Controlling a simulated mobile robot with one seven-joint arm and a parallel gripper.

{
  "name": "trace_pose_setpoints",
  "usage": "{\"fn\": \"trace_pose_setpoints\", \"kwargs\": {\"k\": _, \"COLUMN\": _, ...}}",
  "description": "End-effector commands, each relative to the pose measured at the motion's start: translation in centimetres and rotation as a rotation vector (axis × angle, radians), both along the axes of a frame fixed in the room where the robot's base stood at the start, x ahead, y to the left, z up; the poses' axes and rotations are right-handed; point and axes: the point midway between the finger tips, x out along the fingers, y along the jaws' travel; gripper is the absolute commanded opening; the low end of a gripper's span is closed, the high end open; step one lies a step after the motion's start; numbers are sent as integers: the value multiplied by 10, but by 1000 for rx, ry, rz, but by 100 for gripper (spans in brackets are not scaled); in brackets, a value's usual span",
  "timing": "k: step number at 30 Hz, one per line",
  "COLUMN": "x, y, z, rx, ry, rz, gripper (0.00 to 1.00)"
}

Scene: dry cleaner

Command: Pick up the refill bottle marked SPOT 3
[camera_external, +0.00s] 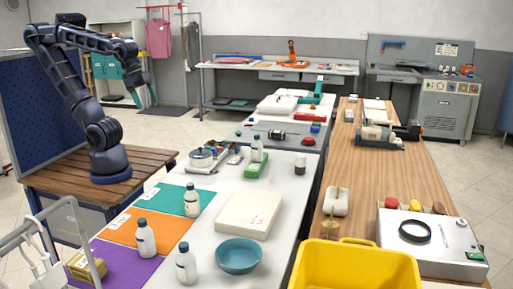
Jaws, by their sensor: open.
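Several white bottles with dark caps stand upright on the pale table. One bottle (191,203) is on the teal mat (160,196). Another bottle (145,241) is at the edge of the orange mat (170,229) by the purple mat (125,262). A third bottle (187,266) stands at the front, left of a blue bowl. One more bottle (257,151) stands farther back by a green tray. The bottle markings are too small to read, so I cannot tell which is SPOT 3. My gripper (139,97) is open and empty, raised behind the mats, apart from all bottles.
A blue bowl (239,254) and a white box (249,214) are right of the mats. A yellow bin (355,270) stands at the front right. A blue panel (36,100) is left of my arm.

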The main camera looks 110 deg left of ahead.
Motion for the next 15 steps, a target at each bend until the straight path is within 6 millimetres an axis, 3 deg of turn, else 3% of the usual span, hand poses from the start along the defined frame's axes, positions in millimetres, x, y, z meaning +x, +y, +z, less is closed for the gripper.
{"fn": "trace_pose_setpoints", "kwargs": {"k": 15, "x": 98, "y": -32, "z": -38, "rx": 192, "ry": 141, "rz": -676, "gripper": 77}}
